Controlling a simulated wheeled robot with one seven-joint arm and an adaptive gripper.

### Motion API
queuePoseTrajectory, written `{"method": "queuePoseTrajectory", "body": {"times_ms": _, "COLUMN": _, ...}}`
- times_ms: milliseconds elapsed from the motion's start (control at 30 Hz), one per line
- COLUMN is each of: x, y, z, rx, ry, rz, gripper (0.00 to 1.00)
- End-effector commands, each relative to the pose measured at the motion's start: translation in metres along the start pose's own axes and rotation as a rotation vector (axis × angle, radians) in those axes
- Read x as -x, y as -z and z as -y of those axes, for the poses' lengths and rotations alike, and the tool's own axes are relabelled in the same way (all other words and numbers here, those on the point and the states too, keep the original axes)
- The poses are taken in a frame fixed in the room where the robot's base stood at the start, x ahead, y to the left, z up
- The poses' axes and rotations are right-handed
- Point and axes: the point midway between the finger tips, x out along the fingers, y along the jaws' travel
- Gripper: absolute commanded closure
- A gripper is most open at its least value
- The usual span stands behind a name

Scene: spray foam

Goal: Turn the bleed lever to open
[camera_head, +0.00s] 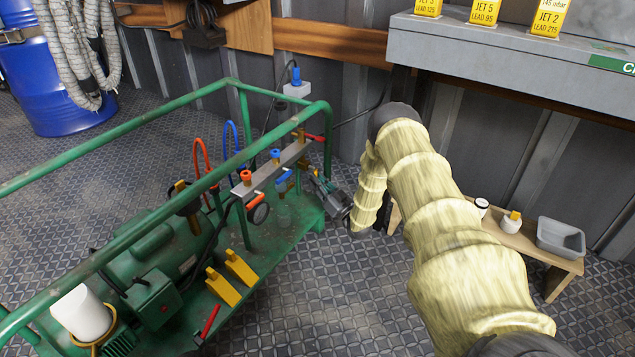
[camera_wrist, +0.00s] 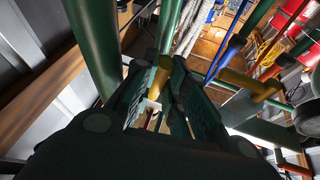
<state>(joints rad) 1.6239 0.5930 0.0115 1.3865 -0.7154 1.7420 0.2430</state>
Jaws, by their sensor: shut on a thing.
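The grey manifold bar (camera_head: 270,166) lies across the right part of the green frame, with brass fittings and coloured levers. A red lever (camera_head: 316,137) sticks out at its right end, and a blue lever (camera_head: 284,176) sits below the bar. My gripper (camera_head: 314,173) is at the bar's right end, beside the green post. In the wrist view the dark fingers (camera_wrist: 164,85) are close together around a small part, which seems to be the bleed lever; the fingers mostly hide it. A brass piece (camera_wrist: 160,78) shows at the fingertips.
The green frame rail (camera_head: 130,240) and its posts stand close around my gripper. A wooden bench (camera_head: 520,236) with a grey tray (camera_head: 561,238) is at the right. A grey cabinet (camera_head: 500,50) hangs above it. The patterned floor is clear at the front middle.

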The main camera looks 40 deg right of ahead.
Motion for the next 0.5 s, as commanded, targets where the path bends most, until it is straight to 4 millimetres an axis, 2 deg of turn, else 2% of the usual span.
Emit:
{"method": "queuePoseTrajectory", "body": {"times_ms": 100, "x": 0.0023, "y": -0.0010, "z": -0.0012, "rx": 0.000, "ry": -0.002, "rz": 0.003, "gripper": 1.00}}
{"method": "queuePoseTrajectory", "body": {"times_ms": 133, "x": 0.0022, "y": -0.0010, "z": -0.0012, "rx": 0.000, "ry": -0.003, "rz": 0.003, "gripper": 0.82}}
{"method": "queuePoseTrajectory", "body": {"times_ms": 233, "x": 0.0018, "y": -0.0009, "z": -0.0009, "rx": 0.000, "ry": -0.002, "rz": 0.003, "gripper": 0.65}}
{"method": "queuePoseTrajectory", "body": {"times_ms": 500, "x": -0.0002, "y": -0.0002, "z": -0.0002, "rx": -0.001, "ry": -0.001, "rz": 0.001, "gripper": 0.65}}
